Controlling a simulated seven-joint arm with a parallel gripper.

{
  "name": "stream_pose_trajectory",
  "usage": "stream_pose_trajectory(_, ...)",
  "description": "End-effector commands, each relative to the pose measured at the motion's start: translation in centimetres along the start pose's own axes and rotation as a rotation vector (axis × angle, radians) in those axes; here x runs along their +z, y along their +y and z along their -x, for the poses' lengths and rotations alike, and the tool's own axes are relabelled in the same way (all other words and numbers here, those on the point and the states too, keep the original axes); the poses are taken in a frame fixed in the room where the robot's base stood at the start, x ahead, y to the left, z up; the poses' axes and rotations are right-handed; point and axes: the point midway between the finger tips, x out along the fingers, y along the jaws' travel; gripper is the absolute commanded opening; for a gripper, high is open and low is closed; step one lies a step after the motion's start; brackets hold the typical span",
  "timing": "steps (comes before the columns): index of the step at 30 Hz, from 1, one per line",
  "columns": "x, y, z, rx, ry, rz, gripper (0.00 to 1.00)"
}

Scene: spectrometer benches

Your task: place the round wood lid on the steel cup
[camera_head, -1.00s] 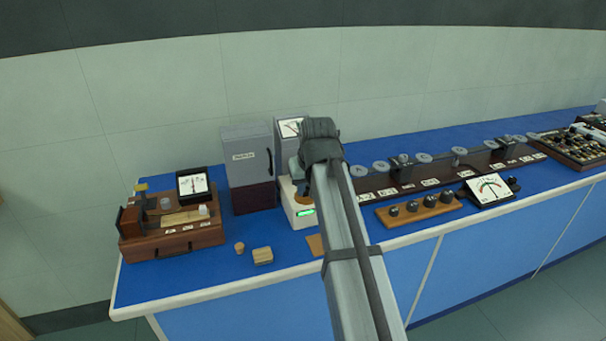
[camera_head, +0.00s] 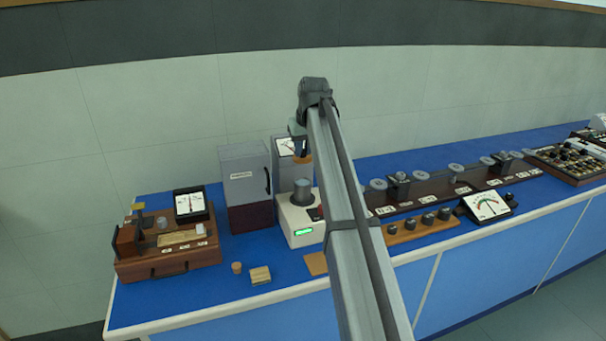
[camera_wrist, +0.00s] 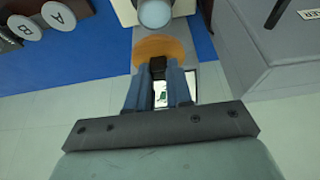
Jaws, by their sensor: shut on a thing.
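The steel cup (camera_head: 302,192) stands upright on a white scale (camera_head: 296,230) with a green display. Its round top also shows in the wrist view (camera_wrist: 154,13). My gripper (camera_head: 299,143) is up above the cup, partly hidden by my arm in the head view. In the wrist view my gripper (camera_wrist: 158,78) is shut on the dark knob of the round wood lid (camera_wrist: 160,48). The lid hangs below the fingers, apart from the cup, and shows as a small orange-brown edge in the head view (camera_head: 303,158).
A grey cabinet (camera_head: 244,180) and a dial meter (camera_head: 290,147) stand close behind and left of the scale. A small wooden block (camera_head: 260,275) and a cork-like piece (camera_head: 237,268) lie in front. A wooden rack with knobs (camera_head: 420,225) is to the right.

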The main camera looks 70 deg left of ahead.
Motion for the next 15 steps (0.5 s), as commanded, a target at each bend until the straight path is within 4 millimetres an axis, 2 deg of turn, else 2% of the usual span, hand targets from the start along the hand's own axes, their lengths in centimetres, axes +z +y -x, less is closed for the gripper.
stream_pose_trajectory(4,1.2,0.0,-2.4,0.000,-0.002,0.000,0.00)
stream_pose_trajectory(15,2.4,0.0,-5.6,0.001,-0.001,-0.001,0.00)
